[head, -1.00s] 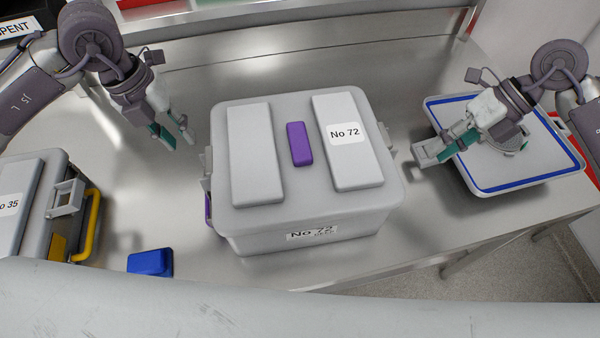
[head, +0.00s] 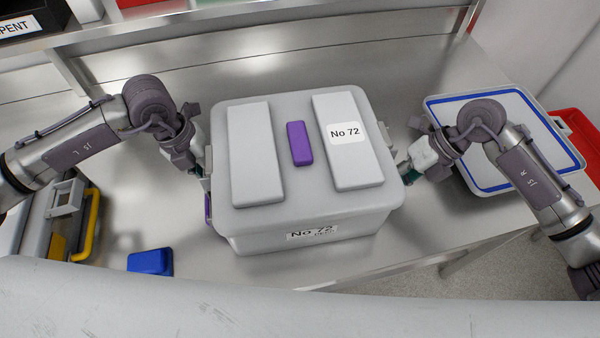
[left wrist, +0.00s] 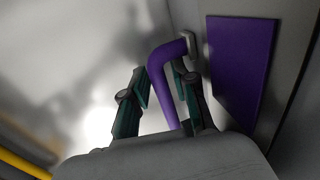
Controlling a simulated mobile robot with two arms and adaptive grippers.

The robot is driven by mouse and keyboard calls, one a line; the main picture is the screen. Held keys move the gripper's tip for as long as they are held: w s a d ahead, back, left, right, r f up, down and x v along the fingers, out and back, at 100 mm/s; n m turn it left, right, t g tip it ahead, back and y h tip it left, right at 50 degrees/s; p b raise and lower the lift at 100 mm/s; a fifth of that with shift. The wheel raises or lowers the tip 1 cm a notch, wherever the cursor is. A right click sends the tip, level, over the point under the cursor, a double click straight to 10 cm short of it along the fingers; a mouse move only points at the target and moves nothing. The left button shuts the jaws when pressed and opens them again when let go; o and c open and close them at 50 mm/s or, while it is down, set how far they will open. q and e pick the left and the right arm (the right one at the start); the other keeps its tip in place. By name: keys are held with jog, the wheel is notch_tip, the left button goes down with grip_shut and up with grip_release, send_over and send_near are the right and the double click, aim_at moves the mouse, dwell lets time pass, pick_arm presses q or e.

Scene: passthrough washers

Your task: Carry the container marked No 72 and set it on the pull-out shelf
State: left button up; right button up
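The grey container marked No 72 (head: 330,220) stands upright on the steel worktop, with two pale raised panels and a purple block on its lid. In the left wrist view its purple side handle (left wrist: 163,75) runs between the teal fingers of my left gripper (left wrist: 160,105), which stand apart on either side of it. In the head view my left gripper is at the container's left side, its fingertips mostly hidden. My right gripper (head: 408,172) is at the container's right side; its fingers are too hidden to tell their opening. I cannot pick out the pull-out shelf.
A grey case with a yellow handle (head: 90,225) stands at the left. A blue block (head: 150,262) lies near the front edge. A white tray with a blue-lined rim (head: 548,110) lies at the right, near a red bin (head: 580,135). Worktop behind the container is clear.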

pick_arm(q)
jog(key=shift+c, duration=0.3)
pick_arm(e)
jog(key=shift+c, duration=0.4)
pick_arm(q)
grip_shut()
pick_arm(e)
grip_shut()
